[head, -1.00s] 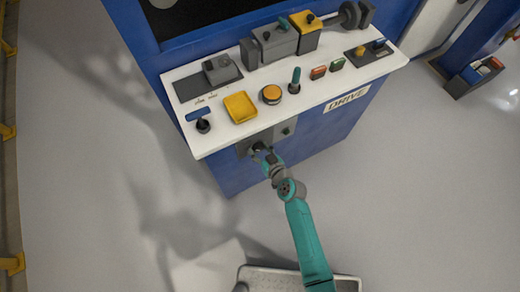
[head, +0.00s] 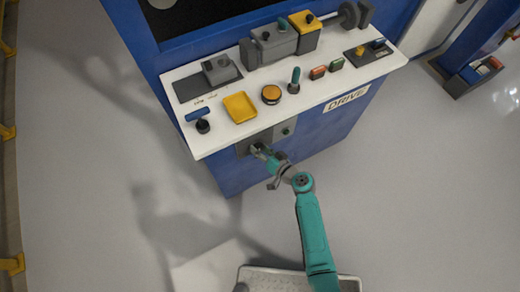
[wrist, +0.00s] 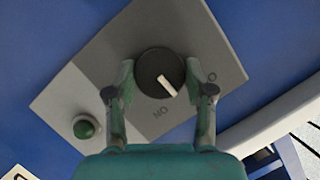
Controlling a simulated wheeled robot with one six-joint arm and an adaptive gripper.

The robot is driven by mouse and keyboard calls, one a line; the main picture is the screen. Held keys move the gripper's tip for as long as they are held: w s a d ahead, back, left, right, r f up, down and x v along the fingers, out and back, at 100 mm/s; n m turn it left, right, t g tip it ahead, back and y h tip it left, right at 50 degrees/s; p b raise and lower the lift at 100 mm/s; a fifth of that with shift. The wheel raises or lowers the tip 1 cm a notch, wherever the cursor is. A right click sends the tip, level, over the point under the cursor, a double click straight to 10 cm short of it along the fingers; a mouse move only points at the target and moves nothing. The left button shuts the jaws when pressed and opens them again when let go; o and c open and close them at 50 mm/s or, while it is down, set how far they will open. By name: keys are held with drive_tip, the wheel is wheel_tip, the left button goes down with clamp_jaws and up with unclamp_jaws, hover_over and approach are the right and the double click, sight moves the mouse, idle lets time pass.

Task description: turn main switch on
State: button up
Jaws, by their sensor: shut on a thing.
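The main switch is a round dark knob (wrist: 152,67) with a white pointer, on a grey plate (wrist: 195,32) on the front of the blue machine. In the wrist view its pointer aims down and right, between the ON mark (wrist: 160,112) and the O mark (wrist: 212,77). My gripper (wrist: 158,80) is shut on the knob, one finger on each side. In the head view my gripper (head: 259,150) is at the plate (head: 243,147) below the white console edge, and it hides the knob.
A green button (wrist: 83,128) sits on the plate beside the knob. The grey floor in front is mostly clear.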

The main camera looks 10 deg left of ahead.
drive_tip(key=m+y, duration=0.1)
drive_tip(key=m, duration=0.1)
drive_tip(key=shift+d+f+m, duration=0.1)
drive_tip(key=shift+m, duration=0.3)
drive_tip(key=shift+m+y, duration=1)
drive_tip(key=shift+m, duration=0.5)
drive_tip(key=shift+f, duration=0.1)
drive_tip(key=o, duration=1.2)
drive_tip(key=shift+c, duration=0.2)
drive_tip(key=v, duration=1.2)
